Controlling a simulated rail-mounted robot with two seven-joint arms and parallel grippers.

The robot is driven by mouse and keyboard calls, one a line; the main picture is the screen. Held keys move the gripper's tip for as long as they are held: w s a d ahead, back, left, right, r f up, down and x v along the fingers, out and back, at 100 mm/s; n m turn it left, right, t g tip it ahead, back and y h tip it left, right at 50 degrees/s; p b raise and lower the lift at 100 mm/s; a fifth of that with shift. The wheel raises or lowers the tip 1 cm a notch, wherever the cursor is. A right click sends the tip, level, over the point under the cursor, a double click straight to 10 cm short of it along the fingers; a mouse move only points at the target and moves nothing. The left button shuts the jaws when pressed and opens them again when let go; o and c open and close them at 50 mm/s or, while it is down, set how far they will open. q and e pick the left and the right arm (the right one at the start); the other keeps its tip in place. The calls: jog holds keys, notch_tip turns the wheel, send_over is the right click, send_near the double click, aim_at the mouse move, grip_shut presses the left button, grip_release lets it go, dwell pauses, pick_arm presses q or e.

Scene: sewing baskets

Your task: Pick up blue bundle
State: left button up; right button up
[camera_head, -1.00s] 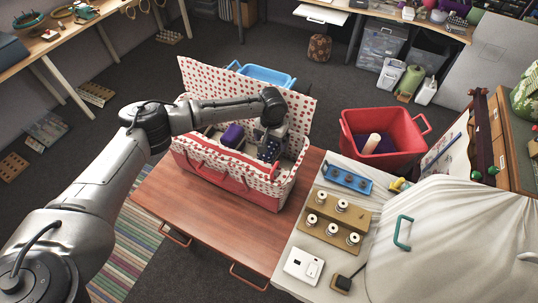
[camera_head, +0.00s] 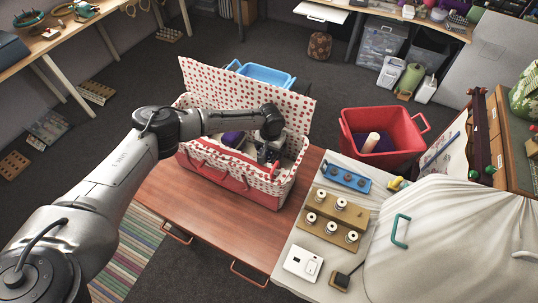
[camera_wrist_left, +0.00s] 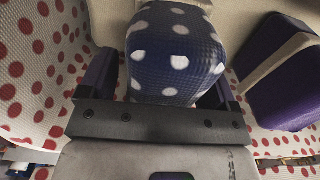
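The blue bundle (camera_wrist_left: 175,55), dark blue with white dots, fills the upper middle of the left wrist view. My left gripper (camera_head: 268,152) is down inside the red-dotted sewing basket (camera_head: 228,180) on the wooden table. In the wrist view its fingers (camera_wrist_left: 160,85) stand wide apart on either side of the bundle. A gap shows between the left finger and the bundle, so the gripper looks open around it. In the head view the gripper mostly hides the bundle. My right gripper is in neither view.
A purple bundle (camera_wrist_left: 285,75) with a tan band lies right beside the blue one. The basket's lid (camera_head: 240,90) stands open behind. A red bin (camera_head: 395,150) and a white-topped bench with thread spools (camera_head: 330,220) are to the right. The wooden table's front (camera_head: 210,220) is clear.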

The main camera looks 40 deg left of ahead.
pick_arm(q)
jog(key=c, duration=0.9)
jog(key=shift+r, duration=0.1)
